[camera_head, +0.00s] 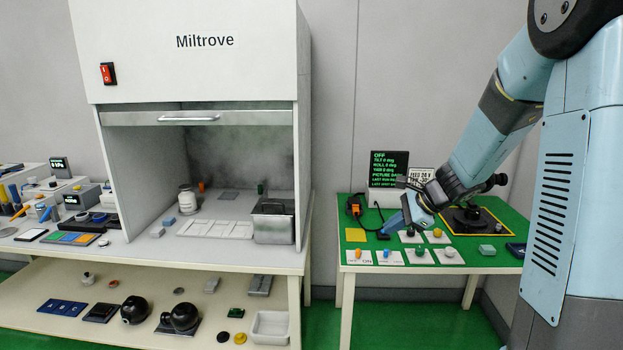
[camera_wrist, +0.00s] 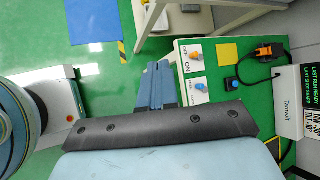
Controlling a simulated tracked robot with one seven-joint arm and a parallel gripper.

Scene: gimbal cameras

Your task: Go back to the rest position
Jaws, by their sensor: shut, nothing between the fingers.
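My gripper (camera_head: 392,226) is at the end of my arm on the right of the head view, over the left part of the green-topped table (camera_head: 347,215). Its blue fingers are shut with nothing between them. The wrist view shows the closed fingers (camera_wrist: 157,68) pointing up the picture, beside the table's edge there. They look raised above the table, but the exact height is hard to tell.
Cards with an orange knob (camera_wrist: 195,53) and a blue knob (camera_wrist: 198,83) lie near my fingers. A black display (camera_head: 389,168) stands behind, and a dark gimbal device (camera_head: 471,218) stands right. A fume hood (camera_head: 190,60) stands left on a white bench.

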